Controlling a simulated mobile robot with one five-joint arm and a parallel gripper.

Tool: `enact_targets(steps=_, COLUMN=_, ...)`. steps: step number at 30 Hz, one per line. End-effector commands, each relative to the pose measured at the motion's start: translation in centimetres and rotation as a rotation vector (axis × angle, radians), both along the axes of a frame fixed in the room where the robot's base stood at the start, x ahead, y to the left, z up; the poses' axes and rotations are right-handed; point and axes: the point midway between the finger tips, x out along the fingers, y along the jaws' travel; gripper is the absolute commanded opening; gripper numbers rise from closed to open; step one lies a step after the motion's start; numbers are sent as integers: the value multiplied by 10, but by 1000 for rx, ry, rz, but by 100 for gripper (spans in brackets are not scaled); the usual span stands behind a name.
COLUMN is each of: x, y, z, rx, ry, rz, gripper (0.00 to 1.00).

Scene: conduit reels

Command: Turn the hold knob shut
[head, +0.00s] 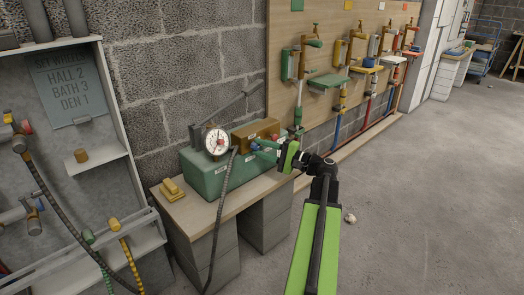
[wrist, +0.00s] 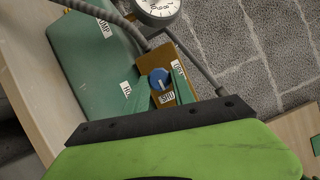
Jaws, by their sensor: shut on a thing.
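The blue hold knob (wrist: 159,77) sits on a brown block (wrist: 181,60) in the wrist view. Partly covered labels beside it read "HO", "OP" and "SHU". A small pale mark shows on the knob, but I cannot tell exactly which label it points to. My gripper (wrist: 160,90) has its two green fingers on either side of the knob and is shut on it. In the head view my gripper (head: 259,148) reaches the front of the brown block (head: 250,134) on the green pump box (head: 207,178), and its fingers mostly hide the knob.
A white dial gauge (head: 216,140) stands on the pump box, with a dark hose running down from it. A lever slants up behind. A yellow block (head: 173,189) lies on the bench (head: 190,210). Colored pipe stations line the board (head: 300,40) behind. Open floor lies at right.

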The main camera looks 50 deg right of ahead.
Motion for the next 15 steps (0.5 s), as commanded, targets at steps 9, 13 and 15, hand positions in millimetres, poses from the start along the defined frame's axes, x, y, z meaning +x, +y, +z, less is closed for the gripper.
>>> enact_targets(steps=9, x=-1, y=0, z=-1, rx=6, ry=3, rz=0, gripper=0)
enact_targets(steps=13, x=-1, y=0, z=-1, rx=6, ry=3, rz=0, gripper=31)
enact_targets(steps=15, x=-1, y=0, z=-1, rx=6, ry=2, rz=0, gripper=41)
